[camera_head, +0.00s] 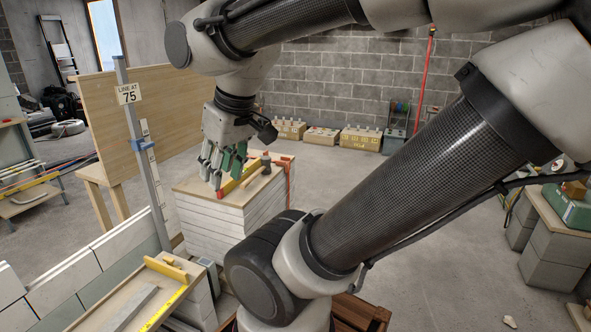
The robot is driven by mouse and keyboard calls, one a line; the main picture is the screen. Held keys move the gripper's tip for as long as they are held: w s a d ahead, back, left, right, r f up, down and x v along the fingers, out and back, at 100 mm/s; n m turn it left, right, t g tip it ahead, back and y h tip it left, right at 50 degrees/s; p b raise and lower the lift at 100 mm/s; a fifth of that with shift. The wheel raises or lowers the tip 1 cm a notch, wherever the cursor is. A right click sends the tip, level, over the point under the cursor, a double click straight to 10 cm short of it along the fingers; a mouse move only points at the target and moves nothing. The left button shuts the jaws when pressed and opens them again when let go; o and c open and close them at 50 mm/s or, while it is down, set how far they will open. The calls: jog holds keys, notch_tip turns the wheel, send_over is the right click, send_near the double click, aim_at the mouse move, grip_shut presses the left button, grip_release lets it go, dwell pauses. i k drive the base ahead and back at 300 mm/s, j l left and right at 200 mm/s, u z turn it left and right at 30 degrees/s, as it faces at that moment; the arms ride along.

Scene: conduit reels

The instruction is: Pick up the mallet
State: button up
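The mallet (257,176) lies on top of a waist-high stack of pale boards or blocks (212,222) left of the picture's middle. It seems to have a light wooden handle and a dark head at its far right end. My gripper (221,172) hangs above the left part of the stack top, fingers pointing down, with green pads showing. The exact height of the fingertips over the stack is hard to tell.
A yellow and red level (237,178) lies beside the mallet, and a red tool (288,166) is at the stack's right edge. A metal post (141,150) with a "LINE AT 75" sign and a wooden panel (150,115) stand left. Open floor (345,195) lies to the right.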

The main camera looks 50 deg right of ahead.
aim_at(265, 169)
jog(key=z, duration=1.3)
jog(key=u, duration=1.85)
jog(key=z, duration=1.85)
jog(key=i+l, duration=0.15)
jog(key=i, duration=0.25)
jog(key=i+l, duration=0.2)
jog(key=i, duration=0.15)
jog(key=i+l, duration=0.15)
jog(key=i, duration=0.25)
